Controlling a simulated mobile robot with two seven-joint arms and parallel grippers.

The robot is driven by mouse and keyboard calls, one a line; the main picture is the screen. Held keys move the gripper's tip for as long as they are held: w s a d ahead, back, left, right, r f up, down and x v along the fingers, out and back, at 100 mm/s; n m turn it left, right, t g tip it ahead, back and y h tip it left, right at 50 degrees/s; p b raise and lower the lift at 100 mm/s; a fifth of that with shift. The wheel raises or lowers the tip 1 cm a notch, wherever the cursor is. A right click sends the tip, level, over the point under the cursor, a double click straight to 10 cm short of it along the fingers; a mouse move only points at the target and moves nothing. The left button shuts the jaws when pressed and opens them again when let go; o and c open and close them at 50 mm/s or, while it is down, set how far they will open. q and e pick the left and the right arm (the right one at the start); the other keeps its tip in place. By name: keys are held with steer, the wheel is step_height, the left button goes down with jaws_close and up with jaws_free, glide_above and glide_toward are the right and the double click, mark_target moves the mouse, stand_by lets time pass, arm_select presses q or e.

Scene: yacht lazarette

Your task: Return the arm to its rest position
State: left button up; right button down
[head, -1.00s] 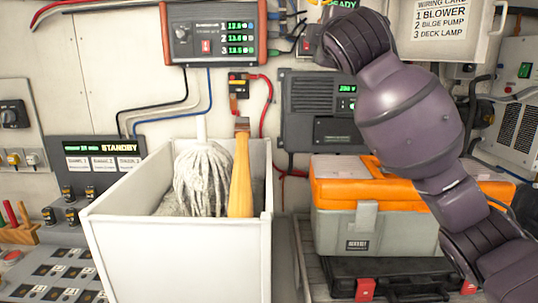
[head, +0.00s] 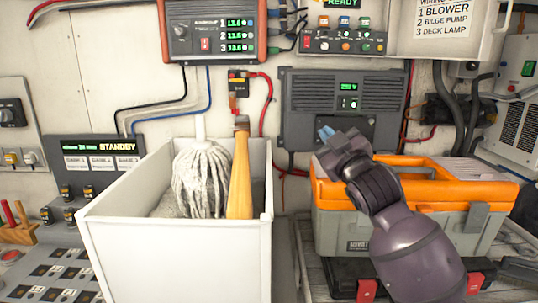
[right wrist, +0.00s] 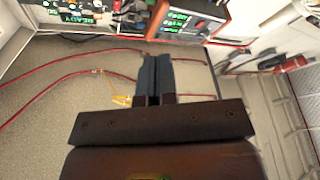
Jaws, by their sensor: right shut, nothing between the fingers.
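My right arm comes up from the lower right in the head view, in front of the orange and grey toolbox (head: 462,168). Its gripper (head: 326,132) points up and away, in front of the lower part of the dark grey wall unit (head: 300,95). In the right wrist view the two dark fingers (right wrist: 157,78) are together with nothing between them. The gripper holds nothing, and I cannot tell its exact distance from the wall. My left gripper is in neither view.
A white bin (head: 180,262) with a mop (head: 202,180) and a wooden handle (head: 240,185) stands left of the arm. A switch panel reading READY (head: 343,42) and a red-edged meter box (head: 210,30) are on the wall. A black case (head: 340,275) lies under the toolbox.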

steer(key=s+d+f+m+g+h, duration=0.1)
steer(key=s+d+f+m, duration=0.2)
steer(key=f, duration=0.7)
steer(key=s+d+f+m+g+h, duration=0.1)
steer(key=s+d+f+h, duration=0.3)
steer(key=f, duration=0.7)
steer(key=s+d+f+m+g+y, duration=0.15)
steer(key=s+f, duration=0.35)
steer(key=f, duration=0.5)
steer(key=s+d+f+m+g+h, duration=0.2)
steer(key=s+d+f, duration=0.1)
steer(key=s+f, duration=0.7)
steer(key=s+d+f+m+g+h, duration=0.1)
steer(key=s+d+f+m+g, duration=0.1)
steer(key=s+f, duration=0.8)
steer(key=shift+s+d+f+g+h, duration=0.35)
steer(key=shift+s+d+g, duration=0.35)
steer(key=shift+s, duration=0.5)
steer(key=c, duration=1.8)
jaws_free()
steer(key=shift+d+r, duration=0.1)
